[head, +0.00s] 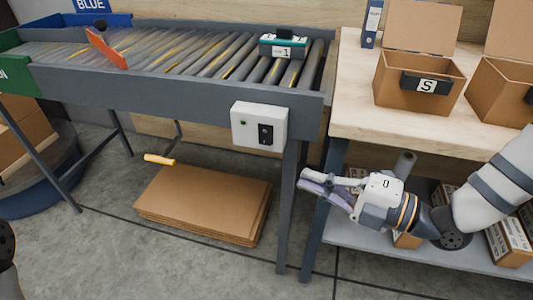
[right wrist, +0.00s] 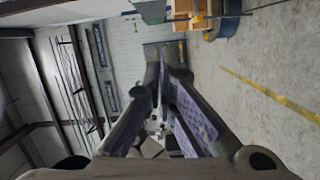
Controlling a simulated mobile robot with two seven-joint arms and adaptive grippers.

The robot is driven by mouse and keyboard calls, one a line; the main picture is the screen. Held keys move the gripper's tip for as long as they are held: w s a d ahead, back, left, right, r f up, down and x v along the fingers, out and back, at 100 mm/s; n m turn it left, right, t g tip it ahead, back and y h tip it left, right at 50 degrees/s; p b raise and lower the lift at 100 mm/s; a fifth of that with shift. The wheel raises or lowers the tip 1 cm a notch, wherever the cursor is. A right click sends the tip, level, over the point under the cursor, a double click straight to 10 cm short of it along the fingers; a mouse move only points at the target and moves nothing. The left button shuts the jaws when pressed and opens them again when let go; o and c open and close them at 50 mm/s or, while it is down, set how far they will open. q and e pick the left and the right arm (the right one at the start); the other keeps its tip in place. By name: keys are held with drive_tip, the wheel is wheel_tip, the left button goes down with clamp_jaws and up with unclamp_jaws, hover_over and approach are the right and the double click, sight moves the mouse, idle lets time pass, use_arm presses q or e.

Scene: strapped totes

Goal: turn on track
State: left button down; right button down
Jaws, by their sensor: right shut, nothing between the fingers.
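The roller track (head: 190,55) runs along the back left on a grey frame. A light grey control box (head: 259,127) is fixed to the frame near its right end. It has a small green button or light (head: 243,122) and a black switch (head: 265,134). My right gripper (head: 305,182) is right of and below the box, apart from it, pointing left in front of the workbench leg. It is shut and empty. Its fingers also show in the right wrist view (right wrist: 172,70). My left gripper is not in view.
A dark tote labelled 1 (head: 283,46) sits on the rollers. An orange bar (head: 106,48) crosses the track at left. Flat cardboard (head: 205,203) lies below. The workbench (head: 350,95) carries open boxes, one labelled S (head: 420,82). Floor in front is clear.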

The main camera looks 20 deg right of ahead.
sight(265, 136)
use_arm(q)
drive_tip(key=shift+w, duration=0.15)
use_arm(e)
drive_tip(key=shift+w+a, duration=0.1)
